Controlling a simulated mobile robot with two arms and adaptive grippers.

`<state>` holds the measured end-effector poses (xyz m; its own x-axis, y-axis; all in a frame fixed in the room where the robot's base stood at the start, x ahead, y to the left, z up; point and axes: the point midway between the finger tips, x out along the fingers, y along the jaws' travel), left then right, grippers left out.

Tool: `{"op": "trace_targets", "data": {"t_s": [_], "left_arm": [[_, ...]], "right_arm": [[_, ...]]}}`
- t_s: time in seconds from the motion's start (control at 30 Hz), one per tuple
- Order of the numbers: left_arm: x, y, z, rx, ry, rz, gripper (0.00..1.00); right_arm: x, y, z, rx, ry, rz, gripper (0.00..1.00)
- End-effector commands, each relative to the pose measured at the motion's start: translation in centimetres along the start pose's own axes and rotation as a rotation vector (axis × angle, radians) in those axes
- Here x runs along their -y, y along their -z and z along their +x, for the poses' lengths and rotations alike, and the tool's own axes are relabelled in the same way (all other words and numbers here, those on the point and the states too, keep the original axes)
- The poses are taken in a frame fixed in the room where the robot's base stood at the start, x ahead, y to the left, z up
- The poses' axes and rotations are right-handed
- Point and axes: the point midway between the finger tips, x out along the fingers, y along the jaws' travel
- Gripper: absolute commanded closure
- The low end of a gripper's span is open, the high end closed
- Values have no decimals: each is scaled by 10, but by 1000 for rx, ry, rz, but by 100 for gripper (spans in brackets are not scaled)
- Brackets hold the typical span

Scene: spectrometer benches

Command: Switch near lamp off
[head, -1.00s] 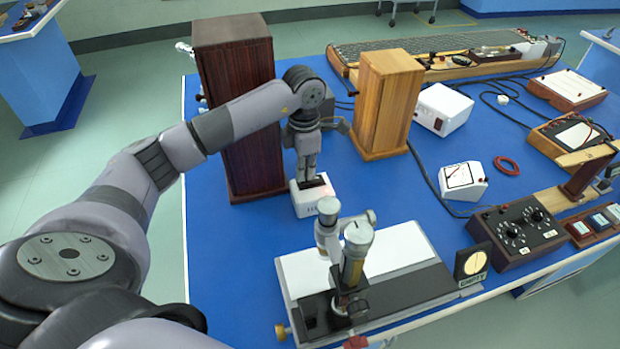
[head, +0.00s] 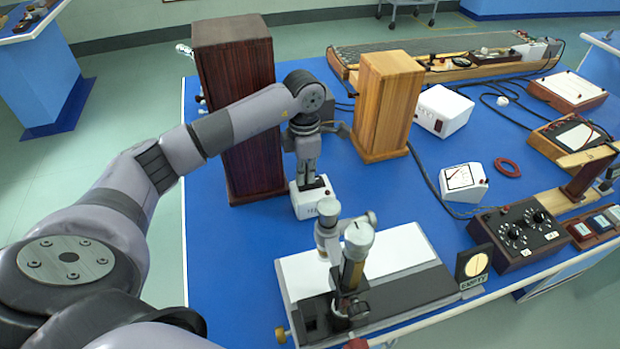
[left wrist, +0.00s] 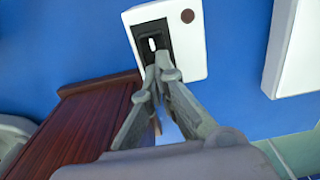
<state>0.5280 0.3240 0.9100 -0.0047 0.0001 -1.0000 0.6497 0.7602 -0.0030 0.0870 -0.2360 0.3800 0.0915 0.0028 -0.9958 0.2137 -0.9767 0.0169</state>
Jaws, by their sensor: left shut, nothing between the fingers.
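A small white switch box (head: 308,204) stands on the blue bench beside a tall dark wooden housing (head: 255,150). In the left wrist view the switch box (left wrist: 190,55) shows a black switch plate (left wrist: 152,42) with a pale slot and a dark red-brown round spot, which looks unlit. My left gripper (head: 313,183) points down at the box, shut and empty. In the left wrist view its fingertips (left wrist: 157,68) are together over the lower part of the switch plate; I cannot tell whether they touch it. No lamp bulb shows. My right gripper is not in view.
A brass and grey microscope (head: 352,262) on a white and black base stands in front of the switch box. A lighter wooden housing (head: 388,108) stands behind to the right. Meters, cables and a knobbed black box (head: 517,235) fill the right side.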

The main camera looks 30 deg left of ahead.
Motion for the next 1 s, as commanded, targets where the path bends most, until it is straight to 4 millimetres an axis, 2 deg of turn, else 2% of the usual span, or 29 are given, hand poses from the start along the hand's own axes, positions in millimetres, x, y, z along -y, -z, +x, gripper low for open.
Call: {"op": "trace_targets", "data": {"t_s": [0.1,0.7,1.0], "left_arm": [[0,0,-13,1,-2,0,100],[-1,0,-62,3,-3,0,100],[-1,0,-66,3,-3,-1,100]], "right_arm": [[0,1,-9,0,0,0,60],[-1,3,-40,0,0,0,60],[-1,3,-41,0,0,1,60]]}}
